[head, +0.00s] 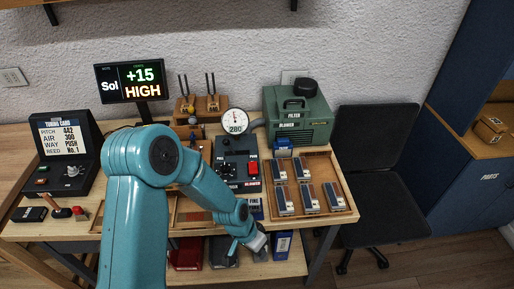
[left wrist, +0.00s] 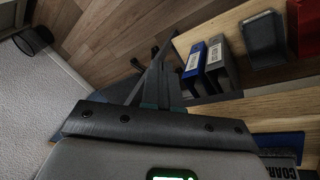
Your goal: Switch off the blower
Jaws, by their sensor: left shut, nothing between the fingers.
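The green blower (head: 312,131), labelled BLOWER and FILTER, stands at the back right of the bench. A dark control panel (head: 228,158) stands in front and to the left of it, with a round gauge above that reads 280. A red switch (head: 253,168) sits at the panel's right side, above a BLOWER label. My left gripper (head: 260,243) is at the bench's front edge, below and apart from the switch. Its fingers also show in the left wrist view (left wrist: 148,78), shut and empty. My left arm covers part of the bench and the panel's left side.
A wooden tray (head: 345,190) with several grey blocks lies right of the panel. A display (head: 131,80) reads +15 HIGH. A card stand (head: 65,145) is at the left. Books (left wrist: 194,62) stand on the lower shelf. A black chair (head: 380,160) is at the right.

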